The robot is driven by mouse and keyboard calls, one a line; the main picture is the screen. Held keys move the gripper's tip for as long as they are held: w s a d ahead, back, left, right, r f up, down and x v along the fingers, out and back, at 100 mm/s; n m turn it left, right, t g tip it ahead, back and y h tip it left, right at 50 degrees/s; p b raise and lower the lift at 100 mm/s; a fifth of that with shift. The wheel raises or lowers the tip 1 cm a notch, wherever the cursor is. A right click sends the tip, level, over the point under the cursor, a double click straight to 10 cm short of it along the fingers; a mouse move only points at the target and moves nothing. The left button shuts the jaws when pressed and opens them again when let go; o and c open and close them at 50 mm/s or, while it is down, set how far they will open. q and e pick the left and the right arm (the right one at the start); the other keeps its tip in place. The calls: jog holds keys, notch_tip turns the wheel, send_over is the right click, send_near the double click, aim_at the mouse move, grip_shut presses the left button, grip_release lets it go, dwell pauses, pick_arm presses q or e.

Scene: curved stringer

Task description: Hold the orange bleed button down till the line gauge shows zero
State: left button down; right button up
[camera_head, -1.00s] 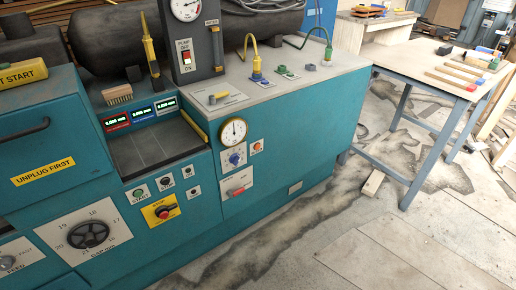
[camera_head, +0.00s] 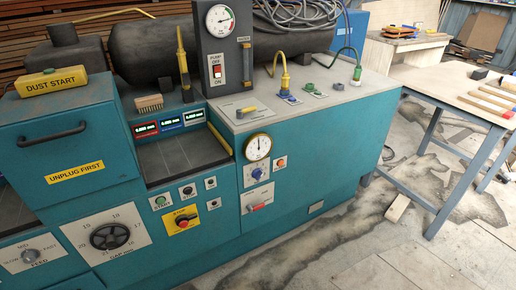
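The orange bleed button (camera_head: 282,162) is a small round knob on a white plate on the teal machine front. Just up and left of it is a round white gauge (camera_head: 258,147) with a yellow rim, likely the line gauge. Its needle looks close to upright, but the scale is too small to read. A blue knob (camera_head: 257,173) sits below the gauge, and a red handle (camera_head: 260,206) sits lower on its own plate. Neither of my grippers shows in the view, and nothing touches the button.
A dark pump box (camera_head: 229,45) with a second gauge and a red switch stands on the machine top. A yellow-and-red stop button (camera_head: 182,222) is lower left. A workbench (camera_head: 455,85) stands at right. The floor (camera_head: 385,260) in front is mostly open, with a small wood block (camera_head: 397,208).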

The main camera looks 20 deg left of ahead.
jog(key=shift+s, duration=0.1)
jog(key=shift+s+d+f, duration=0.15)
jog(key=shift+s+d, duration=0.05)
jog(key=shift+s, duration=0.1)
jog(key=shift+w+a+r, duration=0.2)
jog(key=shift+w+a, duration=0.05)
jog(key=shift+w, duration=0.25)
